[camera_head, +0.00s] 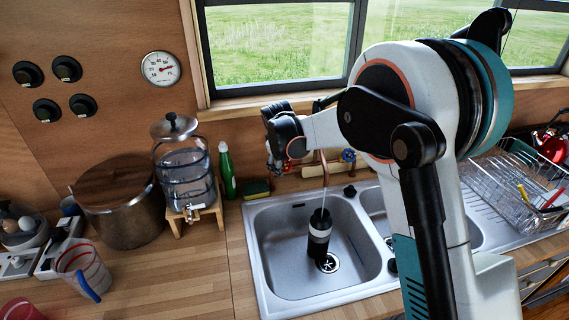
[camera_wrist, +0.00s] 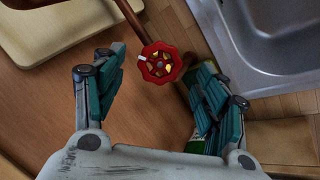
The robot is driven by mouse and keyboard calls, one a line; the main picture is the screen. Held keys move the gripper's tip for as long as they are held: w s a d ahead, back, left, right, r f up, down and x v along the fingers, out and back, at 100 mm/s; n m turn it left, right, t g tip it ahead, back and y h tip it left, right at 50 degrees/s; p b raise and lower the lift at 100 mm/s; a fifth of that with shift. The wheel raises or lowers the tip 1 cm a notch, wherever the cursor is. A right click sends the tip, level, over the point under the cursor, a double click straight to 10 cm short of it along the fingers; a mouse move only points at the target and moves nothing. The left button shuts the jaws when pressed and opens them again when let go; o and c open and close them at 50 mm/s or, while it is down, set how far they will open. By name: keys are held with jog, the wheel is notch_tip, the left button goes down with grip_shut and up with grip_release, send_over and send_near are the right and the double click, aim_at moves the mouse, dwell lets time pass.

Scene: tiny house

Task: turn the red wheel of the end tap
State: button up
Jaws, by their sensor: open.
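The red wheel (camera_wrist: 160,62), round with a yellowish centre, sits on a copper-brown pipe (camera_wrist: 133,20) in the wrist view. My gripper (camera_wrist: 160,80) is open, with one teal-padded finger to the left of the wheel and one to the right. There is a visible gap on both sides, and I see no contact. I cannot tell how far the wheel lies beyond the fingertips. In the head view my arm reaches over the sink to the wall pipes, and the wrist (camera_head: 286,136) mostly covers the red wheel. A blue tap wheel (camera_head: 348,155) shows to the right.
The metal sink (camera_head: 262,245) holds a dark cylindrical container (camera_head: 320,232). A green bottle (camera_head: 226,170) and a sponge (camera_head: 256,188) stand close left of the taps. A glass dispenser (camera_head: 184,170) and a large pot (camera_head: 122,215) are further left. A dish rack (camera_head: 510,180) is at right.

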jog(key=v, duration=0.8)
jog(key=shift+s+r, duration=0.15)
jog(key=shift+r, duration=0.15)
dwell(6.9)
